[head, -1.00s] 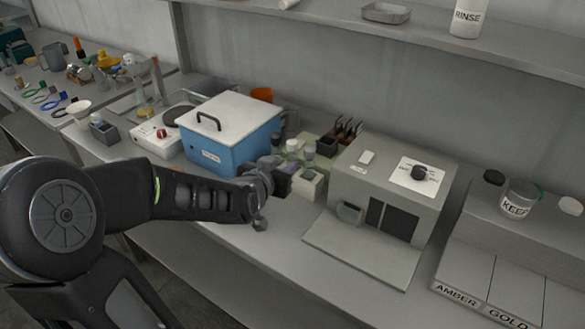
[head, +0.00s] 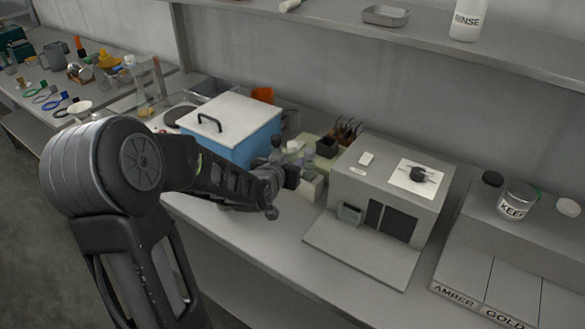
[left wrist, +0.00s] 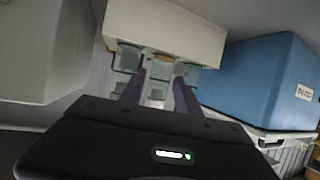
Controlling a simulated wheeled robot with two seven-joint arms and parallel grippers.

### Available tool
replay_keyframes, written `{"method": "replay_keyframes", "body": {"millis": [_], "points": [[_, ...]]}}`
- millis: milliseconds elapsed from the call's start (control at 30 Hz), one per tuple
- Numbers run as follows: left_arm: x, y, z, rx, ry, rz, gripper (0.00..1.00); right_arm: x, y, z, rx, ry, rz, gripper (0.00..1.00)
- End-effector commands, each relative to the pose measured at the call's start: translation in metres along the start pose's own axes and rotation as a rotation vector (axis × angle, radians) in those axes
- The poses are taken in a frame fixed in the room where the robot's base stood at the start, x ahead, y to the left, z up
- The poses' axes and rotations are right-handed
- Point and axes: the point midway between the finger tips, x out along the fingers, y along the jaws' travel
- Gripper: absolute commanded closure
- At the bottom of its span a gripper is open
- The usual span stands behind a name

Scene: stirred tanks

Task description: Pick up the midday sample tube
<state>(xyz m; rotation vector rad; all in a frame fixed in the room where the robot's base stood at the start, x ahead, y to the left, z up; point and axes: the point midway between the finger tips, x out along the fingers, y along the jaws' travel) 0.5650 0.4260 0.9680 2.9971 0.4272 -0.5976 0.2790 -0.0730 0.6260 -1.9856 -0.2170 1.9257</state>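A white sample rack (head: 312,187) stands between the blue box and the grey machine, partly hidden by my left gripper (head: 288,172). In the left wrist view the white rack (left wrist: 165,32) is straight ahead, with several small grey-green and amber pieces around its near edge. I cannot read any label there, so I cannot tell which is the midday sample tube. My left gripper also shows in the left wrist view (left wrist: 163,80); its two fingers are apart and point at the rack, with no clearly held thing between them. My right gripper is not in view.
The blue box (head: 240,150) with a white lid stands close to the left of the gripper. The grey machine (head: 345,190) with dark slots stands close to the right. A dark holder (head: 327,147) is behind the rack. The bench front is clear.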

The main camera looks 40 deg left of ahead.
Motion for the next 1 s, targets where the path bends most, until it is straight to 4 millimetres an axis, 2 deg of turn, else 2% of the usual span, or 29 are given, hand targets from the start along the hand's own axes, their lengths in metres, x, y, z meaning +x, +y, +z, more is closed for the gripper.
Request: {"method": "replay_keyframes", "body": {"millis": [567,1000], "points": [[0.0001,0.0001,-0.0002,0.0,0.001,0.0,0.61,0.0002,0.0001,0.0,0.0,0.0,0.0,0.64],[0.0,0.0001,-0.0002,0.0,0.001,0.0,0.97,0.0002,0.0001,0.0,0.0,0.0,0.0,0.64]]}}
